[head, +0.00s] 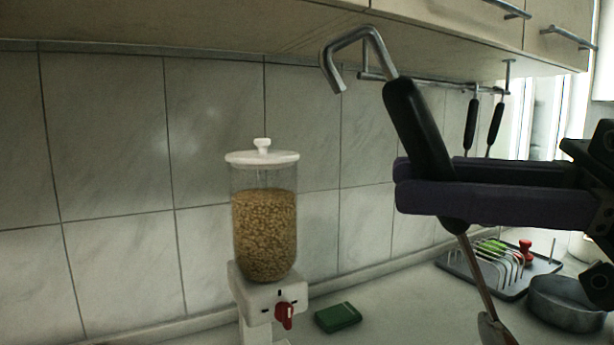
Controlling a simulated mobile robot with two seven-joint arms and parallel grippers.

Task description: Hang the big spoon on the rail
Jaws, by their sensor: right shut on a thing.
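The big spoon (412,118) has a black handle, a metal hook at its top end and a thin metal shaft running down to the lower right. My right gripper (428,185) comes in from the right and is shut on the black handle. The spoon is held in the air, tilted, with its hook up near the cabinet's underside. The metal rail (440,82) runs under the cabinet behind the hook, which overlaps its left end in the picture. I cannot tell whether they touch. The spoon's bowl is mostly cut off at the bottom edge. My left gripper is not in view.
Two black-handled utensils (470,127) hang on the rail's right part. A cereal dispenser (264,235) stands on the counter at centre-left. A green box (338,317), a dish rack (498,268) and a metal pan (566,303) are also on the counter. The cabinet (450,25) overhangs above.

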